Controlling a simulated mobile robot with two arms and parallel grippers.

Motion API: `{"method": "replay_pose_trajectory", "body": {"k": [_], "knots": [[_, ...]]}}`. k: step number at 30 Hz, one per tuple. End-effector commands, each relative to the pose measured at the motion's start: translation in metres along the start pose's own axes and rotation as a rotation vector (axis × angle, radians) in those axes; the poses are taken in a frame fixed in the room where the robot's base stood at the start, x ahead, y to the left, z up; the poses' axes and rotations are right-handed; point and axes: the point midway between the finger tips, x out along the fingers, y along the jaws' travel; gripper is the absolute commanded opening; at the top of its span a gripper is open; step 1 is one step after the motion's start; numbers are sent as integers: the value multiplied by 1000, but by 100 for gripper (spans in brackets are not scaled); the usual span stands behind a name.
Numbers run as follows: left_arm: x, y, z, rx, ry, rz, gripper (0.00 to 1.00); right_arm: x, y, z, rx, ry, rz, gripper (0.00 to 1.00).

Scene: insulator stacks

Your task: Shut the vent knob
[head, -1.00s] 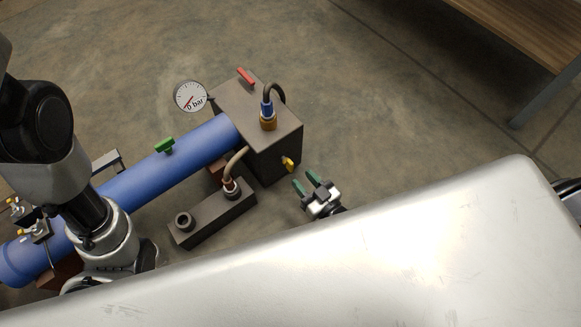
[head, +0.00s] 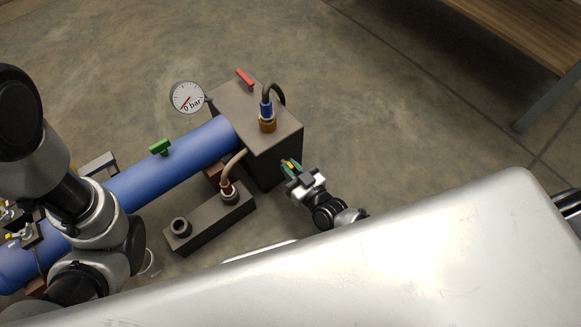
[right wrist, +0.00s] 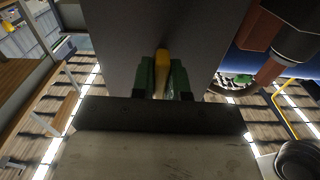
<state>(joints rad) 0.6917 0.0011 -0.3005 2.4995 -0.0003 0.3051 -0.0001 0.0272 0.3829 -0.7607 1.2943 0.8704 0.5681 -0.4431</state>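The vent knob is most likely the small yellow knob (head: 290,165) on the near right side of the dark box (head: 283,150). It also shows in the right wrist view (right wrist: 162,58), in front of the box's grey face. My right gripper (head: 291,168) is at this knob, with its green fingertips (right wrist: 163,78) on either side of it. The fingers are close to the knob; I cannot tell whether they press on it.
A blue pipe (head: 170,168) with a green handle (head: 160,147) runs into the box. A red handle (head: 245,77), a hose fitting (head: 267,115) and a gauge reading 0 bar (head: 187,97) are at the box. A low block (head: 205,222) stands in front.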

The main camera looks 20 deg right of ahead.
Motion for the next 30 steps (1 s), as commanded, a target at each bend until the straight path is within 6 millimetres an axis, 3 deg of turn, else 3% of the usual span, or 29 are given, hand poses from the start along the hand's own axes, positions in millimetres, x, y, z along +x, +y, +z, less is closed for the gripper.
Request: {"method": "replay_pose_trajectory", "body": {"k": [14, 30], "knots": [[0, 0, 0, -1, 0, 0, 67, -1, 0, 1, 88, -1, 0, 0], [-3, 0, 1, -1, -9, -3, 67, -1, 2, 2, 555, 0, 1, 0]]}}
